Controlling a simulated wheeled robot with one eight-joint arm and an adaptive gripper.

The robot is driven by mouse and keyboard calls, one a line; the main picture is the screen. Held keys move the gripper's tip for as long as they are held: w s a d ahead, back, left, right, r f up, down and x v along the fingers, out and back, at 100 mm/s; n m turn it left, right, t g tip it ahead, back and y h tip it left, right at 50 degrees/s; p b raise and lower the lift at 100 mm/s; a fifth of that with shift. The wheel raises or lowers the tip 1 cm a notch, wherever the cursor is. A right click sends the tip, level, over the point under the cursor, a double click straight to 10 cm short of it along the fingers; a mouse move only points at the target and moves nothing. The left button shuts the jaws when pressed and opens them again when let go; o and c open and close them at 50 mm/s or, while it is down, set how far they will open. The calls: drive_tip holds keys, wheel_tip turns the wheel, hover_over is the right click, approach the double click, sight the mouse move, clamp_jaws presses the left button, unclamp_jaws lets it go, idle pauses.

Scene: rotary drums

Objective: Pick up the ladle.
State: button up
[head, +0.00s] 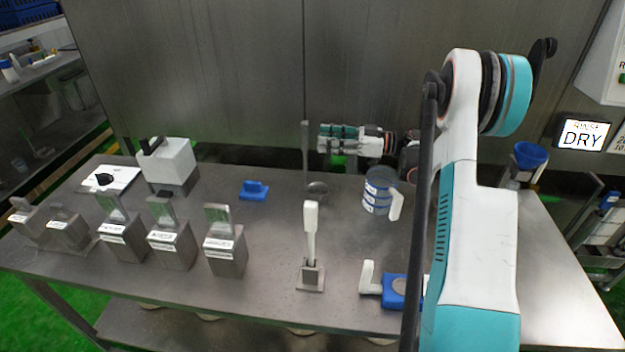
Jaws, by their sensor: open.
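The ladle (317,190) stands on the steel table in the head view, right of centre-back, with a round dark metal bowl low down and a long thin handle (305,150) rising upright. My gripper (321,139) is open and empty. It reaches in from the right with its fingers pointing left, at about the height of the handle's upper half. In the picture a small gap shows between the fingertips and the handle; the true depth between them is hard to tell.
A blue-banded jug (378,192) stands right of the ladle. A white-handled tool (311,232) stands upright in front. A blue block (254,189) lies left, with several metal scoop holders (224,245) further left. A blue funnel (530,155) is at right. A steel wall is behind.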

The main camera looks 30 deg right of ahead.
sight(308, 136)
drive_tip(key=shift+b+x, duration=0.75)
drive_tip(key=shift+x, duration=2.4)
drive_tip(key=shift+w+d, duration=0.15)
clamp_jaws()
